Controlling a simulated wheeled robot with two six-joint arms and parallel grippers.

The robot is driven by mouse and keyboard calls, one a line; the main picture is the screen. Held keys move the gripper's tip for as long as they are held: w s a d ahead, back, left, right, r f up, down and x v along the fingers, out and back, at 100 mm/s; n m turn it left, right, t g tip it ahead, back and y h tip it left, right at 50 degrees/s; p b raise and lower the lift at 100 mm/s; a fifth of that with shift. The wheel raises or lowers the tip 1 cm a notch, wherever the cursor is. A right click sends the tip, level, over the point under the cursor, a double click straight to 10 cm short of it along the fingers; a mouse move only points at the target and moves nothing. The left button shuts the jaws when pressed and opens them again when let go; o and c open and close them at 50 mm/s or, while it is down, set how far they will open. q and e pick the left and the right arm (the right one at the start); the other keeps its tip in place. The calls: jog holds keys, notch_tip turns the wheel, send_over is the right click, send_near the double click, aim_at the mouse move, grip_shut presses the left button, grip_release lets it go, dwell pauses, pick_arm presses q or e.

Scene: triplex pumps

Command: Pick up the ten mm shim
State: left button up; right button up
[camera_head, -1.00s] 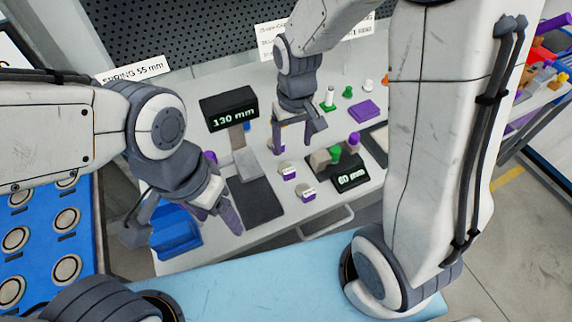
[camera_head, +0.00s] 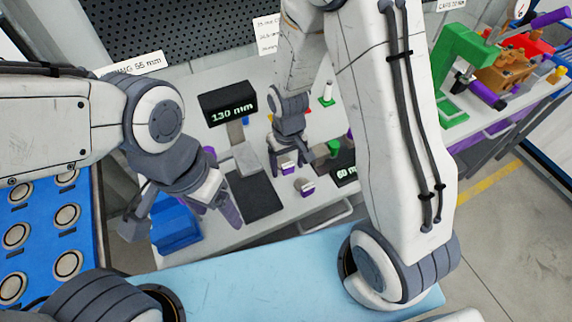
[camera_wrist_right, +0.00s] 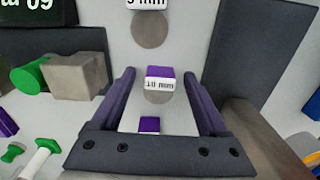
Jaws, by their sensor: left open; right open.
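The ten mm shim is a grey disc with a purple tab and a white "10 mm" label (camera_wrist_right: 158,86); in the right wrist view it sits on the bench between my right gripper's purple fingers. In the head view the same shim (camera_head: 288,168) shows just under my right gripper (camera_head: 286,163). My right gripper (camera_wrist_right: 158,76) is open, its fingers on either side of the shim with gaps showing. My left gripper (camera_head: 224,208) is open and empty, near the front of the dark pad.
Another labelled shim (camera_head: 305,187) lies beside it, nearer the bench's front edge. A 130 mm display (camera_head: 229,101) and a dark pad (camera_head: 258,195) are left of it; a 60 mm display (camera_head: 345,175) is right. A blue bin (camera_head: 176,225) stands at the left.

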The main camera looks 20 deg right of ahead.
grip_shut()
